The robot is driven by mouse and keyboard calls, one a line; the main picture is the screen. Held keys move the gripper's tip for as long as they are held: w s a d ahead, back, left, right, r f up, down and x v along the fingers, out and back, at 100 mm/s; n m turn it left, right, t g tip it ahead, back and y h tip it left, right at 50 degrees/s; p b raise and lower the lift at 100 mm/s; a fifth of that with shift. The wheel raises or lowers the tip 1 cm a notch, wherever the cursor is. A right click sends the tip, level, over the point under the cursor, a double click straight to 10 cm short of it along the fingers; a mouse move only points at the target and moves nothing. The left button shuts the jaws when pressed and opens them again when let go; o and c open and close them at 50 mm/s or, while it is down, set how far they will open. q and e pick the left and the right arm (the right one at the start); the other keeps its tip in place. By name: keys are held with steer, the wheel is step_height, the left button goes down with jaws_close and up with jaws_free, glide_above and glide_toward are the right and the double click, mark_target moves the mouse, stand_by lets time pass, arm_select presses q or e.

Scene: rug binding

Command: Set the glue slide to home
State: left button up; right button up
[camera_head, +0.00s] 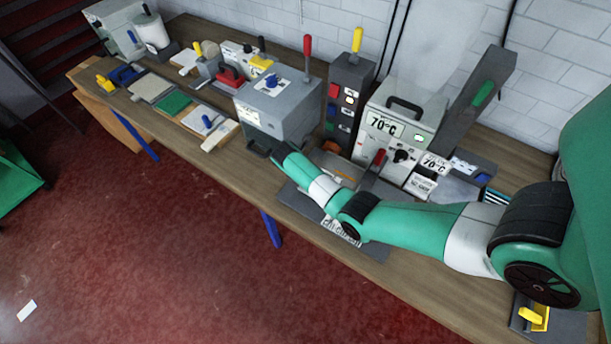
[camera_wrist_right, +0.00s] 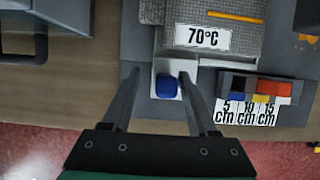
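In the right wrist view a blue knob (camera_wrist_right: 167,86) sits on a small white plate (camera_wrist_right: 162,68) at the front of a grey bed marked 70°C. I cannot tell for certain that this is the glue slide. My right gripper (camera_wrist_right: 159,76) is open, with one finger on each side of the knob. A gap shows left of the knob; the right finger is close to it, and contact is unclear. In the head view my right arm covers the knob and my gripper's fingertips. My left gripper is in neither view.
A bar marked 5, 10 and 15 cm (camera_wrist_right: 256,92) lies right of the knob. A grey box (camera_head: 280,108) with a red lever stands behind my arm's end. The 70°C machine (camera_head: 398,125) stands to its right. Red floor lies in front of the bench (camera_head: 245,185).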

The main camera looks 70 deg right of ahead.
steer(key=shift+a+r, duration=0.1)
steer(key=shift+r, duration=0.2)
steer(key=p+v, duration=0.2)
steer(key=v, duration=0.9)
steer(key=shift+p, duration=0.35)
steer(key=shift+a, duration=0.1)
